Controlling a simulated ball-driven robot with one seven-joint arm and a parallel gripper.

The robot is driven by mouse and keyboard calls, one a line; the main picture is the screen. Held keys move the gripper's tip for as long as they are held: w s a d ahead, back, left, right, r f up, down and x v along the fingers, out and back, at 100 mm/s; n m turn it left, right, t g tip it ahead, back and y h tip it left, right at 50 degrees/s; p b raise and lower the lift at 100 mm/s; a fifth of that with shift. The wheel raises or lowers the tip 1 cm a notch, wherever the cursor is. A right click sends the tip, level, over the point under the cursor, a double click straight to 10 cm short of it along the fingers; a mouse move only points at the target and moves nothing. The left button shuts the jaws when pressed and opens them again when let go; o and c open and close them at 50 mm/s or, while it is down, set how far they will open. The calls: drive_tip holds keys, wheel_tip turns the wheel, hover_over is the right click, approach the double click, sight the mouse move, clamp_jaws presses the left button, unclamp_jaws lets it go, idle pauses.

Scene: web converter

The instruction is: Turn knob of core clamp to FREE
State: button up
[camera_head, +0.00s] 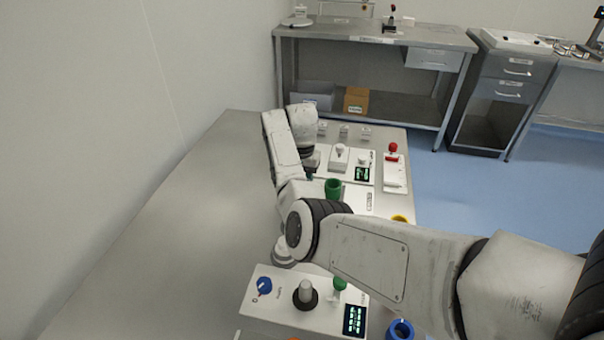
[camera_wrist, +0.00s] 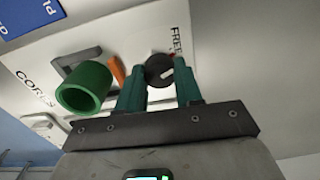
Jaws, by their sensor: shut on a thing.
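The core clamp's round black knob (camera_wrist: 154,68), with a short white pointer line, sits on a white panel in the wrist view. My gripper (camera_wrist: 160,75) has its two teal fingers on either side of the knob and is shut on it. The word FREE (camera_wrist: 177,40) is printed beside the knob, near a small red mark. The white line slants; I cannot tell exactly which mark it meets. A green hollow cylinder (camera_wrist: 84,88) and an orange piece (camera_wrist: 117,70) are left of the fingers. In the head view my arm hides the knob.
In the head view, a white control box (camera_head: 325,318) with a blue knob stands in front on the grey bench (camera_head: 190,215). A red-topped lever unit (camera_head: 394,170) is beyond my arm. A metal table (camera_head: 375,40) stands behind. The bench's left part is clear.

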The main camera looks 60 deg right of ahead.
drive_tip(key=shift+n+p, duration=0.85)
drive_tip(key=shift+n, duration=0.85)
drive_tip(key=o, duration=1)
drive_tip(key=shift+o, duration=0.2)
drive_tip(key=shift+r, duration=0.1)
wheel_tip(320, 180, up, 11)
drive_tip(key=shift+f, duration=0.2)
